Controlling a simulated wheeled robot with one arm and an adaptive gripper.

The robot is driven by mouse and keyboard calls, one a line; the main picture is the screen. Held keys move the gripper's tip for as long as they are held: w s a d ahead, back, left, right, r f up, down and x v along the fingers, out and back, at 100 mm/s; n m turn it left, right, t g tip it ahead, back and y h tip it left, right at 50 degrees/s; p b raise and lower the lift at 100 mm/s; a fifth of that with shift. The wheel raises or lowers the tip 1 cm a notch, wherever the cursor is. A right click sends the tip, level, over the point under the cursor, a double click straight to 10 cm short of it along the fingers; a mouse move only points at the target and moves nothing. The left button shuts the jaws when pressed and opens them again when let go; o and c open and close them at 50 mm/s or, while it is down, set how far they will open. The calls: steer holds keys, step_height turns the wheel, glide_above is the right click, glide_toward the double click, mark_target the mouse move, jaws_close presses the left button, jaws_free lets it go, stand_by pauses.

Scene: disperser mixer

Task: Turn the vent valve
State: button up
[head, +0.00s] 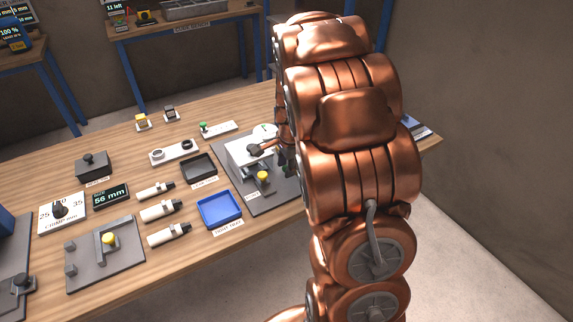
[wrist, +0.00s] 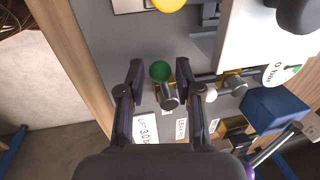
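In the wrist view a round green knob (wrist: 160,71) sits beside a short grey cylinder (wrist: 169,98) on a grey base plate (wrist: 100,25). No readable label confirms which part is the vent valve. My gripper (wrist: 160,75) is open, with one dark finger on each side of the green knob and grey cylinder. Gaps show beside the knob; I cannot tell how deep the fingers reach. A brass fitting (wrist: 236,83) and a gauge (wrist: 281,74) reading 0 bar are to the right. In the head view my arm mostly hides the gripper.
In the head view a yellow knob (head: 263,177) stands on the same fixture. A blue tray (head: 220,209), a black tray (head: 199,168) and several white cylinders lie to its left. In the wrist view a blue block (wrist: 272,109) is right of the fingers, and the table edge is left.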

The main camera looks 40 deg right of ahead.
jaws_close()
steer(key=shift+b, duration=0.3)
steer(key=n+b, duration=0.1)
steer(key=s+n+b, duration=0.1)
steer(key=b, duration=0.1)
steer(key=shift+d+f+n, duration=0.2)
steer(key=shift+n, duration=0.1)
steer(key=n+b, duration=0.1)
steer(key=s+d+n+y+b, duration=0.1)
steer(key=n+b, duration=0.1)
steer(key=shift+s+n, duration=0.2)
steer(key=shift+n, duration=0.1)
steer(key=n+b, duration=0.1)
steer(key=s+d+n+b, duration=0.1)
steer(key=n+b, duration=0.1)
steer(key=n+y+b, duration=0.1)
steer(key=n, duration=0.1)
steer(key=shift+s+d+g, duration=0.2)
steer(key=shift+d+g, duration=0.15)
steer(key=shift+g, duration=0.05)
steer(key=shift+s+d+r+n+g+b, duration=0.15)
steer(key=shift+d+n+b, duration=0.2)
steer(key=shift+n, duration=0.45)
steer(key=shift+d+n+g+b, duration=0.1)
steer(key=shift+d+n+b, duration=0.25)
steer(key=shift+n, duration=0.45)
steer(key=shift+s+d+r+n+g+b, duration=0.2)
steer(key=shift+n+b, duration=0.25)
steer(key=shift+n, duration=0.35)
steer(key=shift+w+d+f, duration=0.1)
